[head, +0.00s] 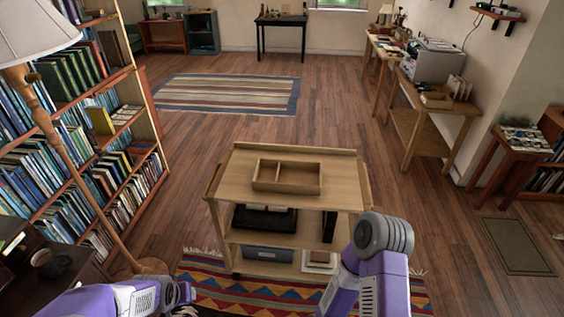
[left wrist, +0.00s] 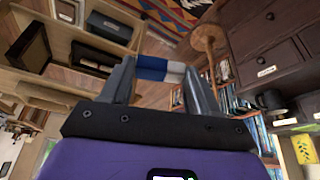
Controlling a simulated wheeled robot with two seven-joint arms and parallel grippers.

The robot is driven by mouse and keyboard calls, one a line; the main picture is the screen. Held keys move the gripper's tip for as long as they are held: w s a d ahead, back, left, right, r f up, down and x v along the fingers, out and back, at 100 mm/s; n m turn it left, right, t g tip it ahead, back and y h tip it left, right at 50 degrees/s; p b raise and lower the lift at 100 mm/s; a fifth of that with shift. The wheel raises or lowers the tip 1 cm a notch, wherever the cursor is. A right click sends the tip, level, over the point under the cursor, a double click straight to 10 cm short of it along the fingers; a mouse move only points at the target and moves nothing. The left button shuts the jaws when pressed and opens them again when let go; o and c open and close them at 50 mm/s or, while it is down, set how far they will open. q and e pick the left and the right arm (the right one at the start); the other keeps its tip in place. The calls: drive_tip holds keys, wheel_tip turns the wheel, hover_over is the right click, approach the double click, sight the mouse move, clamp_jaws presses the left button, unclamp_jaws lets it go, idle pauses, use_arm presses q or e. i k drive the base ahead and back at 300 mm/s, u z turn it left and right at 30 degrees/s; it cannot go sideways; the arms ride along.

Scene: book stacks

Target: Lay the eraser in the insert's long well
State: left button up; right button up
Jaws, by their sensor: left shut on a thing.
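The insert (head: 290,190) is a shallow wooden tray on the top shelf of a wooden cart (head: 340,178) in the head view. A divider splits it into a short well at left and a long well (head: 299,180) at right; both look empty. My left gripper (left wrist: 160,72) is shut on the eraser (left wrist: 152,68), a blue and white block held crosswise between the fingers in the left wrist view. In the head view the left gripper is low at the bottom edge, left of and nearer than the cart; the eraser cannot be made out there. My right gripper is out of view.
The cart's lower shelves hold a black tray (head: 264,220) and a grey-blue box (head: 268,253). A bookshelf (head: 75,120) and a floor lamp (head: 72,160) stand at left. A dark cabinet (head: 45,270) with a mug is at lower left. Floor beyond the cart is open.

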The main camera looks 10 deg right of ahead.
sight(290, 179)
drive_tip(key=z, duration=0.45)
drive_tip(key=i, duration=1.75)
drive_tip(key=z, duration=0.75)
